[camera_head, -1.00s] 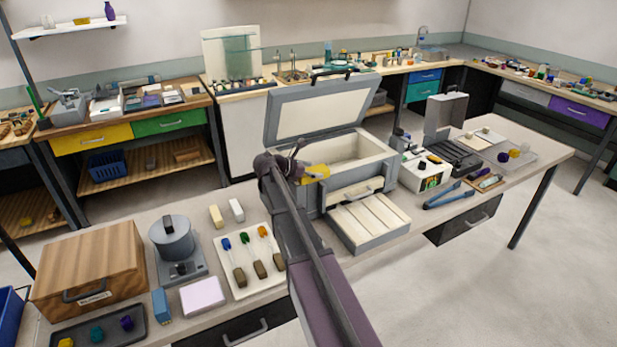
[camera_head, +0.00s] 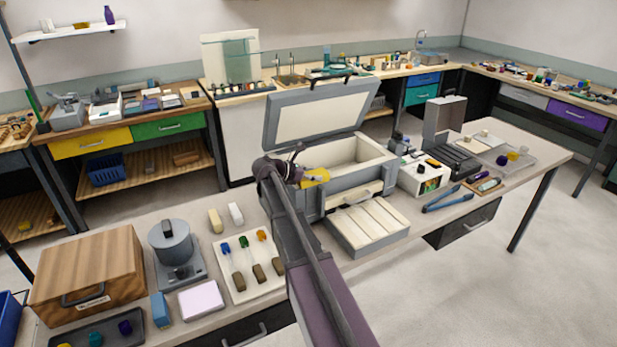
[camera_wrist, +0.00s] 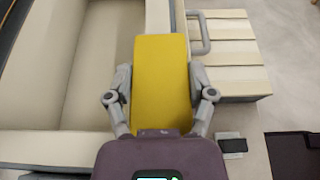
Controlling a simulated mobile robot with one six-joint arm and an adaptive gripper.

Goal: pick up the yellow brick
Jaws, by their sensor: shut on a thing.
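The yellow brick (camera_wrist: 160,85) is between the two fingers of my gripper (camera_wrist: 160,100) in the wrist view, with a finger pressed on each long side. In the head view the yellow brick (camera_head: 315,178) shows at the end of my gripper (camera_head: 297,172), beside the front rim of the open grey box (camera_head: 352,184). My gripper is shut on it. The brick appears held above the box's front edge, but its exact height is hard to tell. Part of the brick is hidden by my gripper in the head view.
The box's lid (camera_head: 318,118) stands open behind. A ribbed drawer (camera_head: 368,228) projects from its front. A white tray with several tools (camera_head: 237,288) lies left of my arm. Blue-handled pliers (camera_head: 447,203) lie to the right.

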